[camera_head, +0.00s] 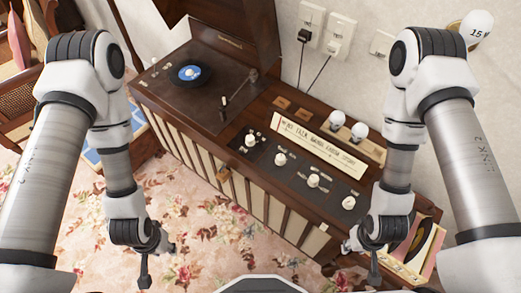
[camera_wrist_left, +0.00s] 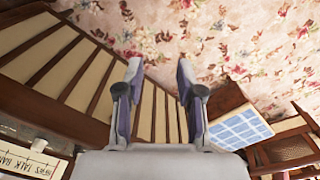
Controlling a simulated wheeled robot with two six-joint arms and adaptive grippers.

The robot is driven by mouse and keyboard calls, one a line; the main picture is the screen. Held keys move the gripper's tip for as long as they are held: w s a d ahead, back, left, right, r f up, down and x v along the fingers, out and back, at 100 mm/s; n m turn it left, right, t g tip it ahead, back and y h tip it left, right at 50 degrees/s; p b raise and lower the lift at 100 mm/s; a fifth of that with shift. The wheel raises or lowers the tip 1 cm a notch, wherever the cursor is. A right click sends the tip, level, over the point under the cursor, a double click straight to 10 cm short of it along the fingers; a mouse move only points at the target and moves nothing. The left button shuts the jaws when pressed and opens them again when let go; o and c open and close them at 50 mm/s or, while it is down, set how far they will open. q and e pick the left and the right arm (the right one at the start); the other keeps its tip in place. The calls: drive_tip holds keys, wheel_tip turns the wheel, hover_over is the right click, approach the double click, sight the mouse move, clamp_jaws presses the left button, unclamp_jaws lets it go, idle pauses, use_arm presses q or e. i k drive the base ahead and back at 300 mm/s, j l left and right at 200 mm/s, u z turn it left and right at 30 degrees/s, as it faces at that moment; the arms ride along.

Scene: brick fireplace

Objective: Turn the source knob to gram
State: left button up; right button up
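A wooden record console (camera_head: 262,200) stands against the wall. Several white knobs sit on its dark front panels: one on the left panel (camera_head: 250,140), others to the right, such as one knob (camera_head: 280,159) and another (camera_head: 313,180). Their labels are too small to read, so I cannot tell which is the source knob or its setting. My left gripper (camera_head: 158,265) is open and empty in front of the console, over the carpet; its spread fingers show in the left wrist view (camera_wrist_left: 160,72). My right gripper (camera_head: 362,262) looks open and empty, near the console's right front end.
A turntable with a record (camera_head: 188,74) is at the console's left under a raised lid (camera_head: 235,25). Floral carpet (camera_head: 215,235) is clear in front.

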sight(280, 161)
drive_tip(key=k+l+z, duration=0.1)
drive_tip(key=l, duration=0.6)
drive_tip(key=l+z, duration=0.15)
drive_tip(key=l, duration=0.6)
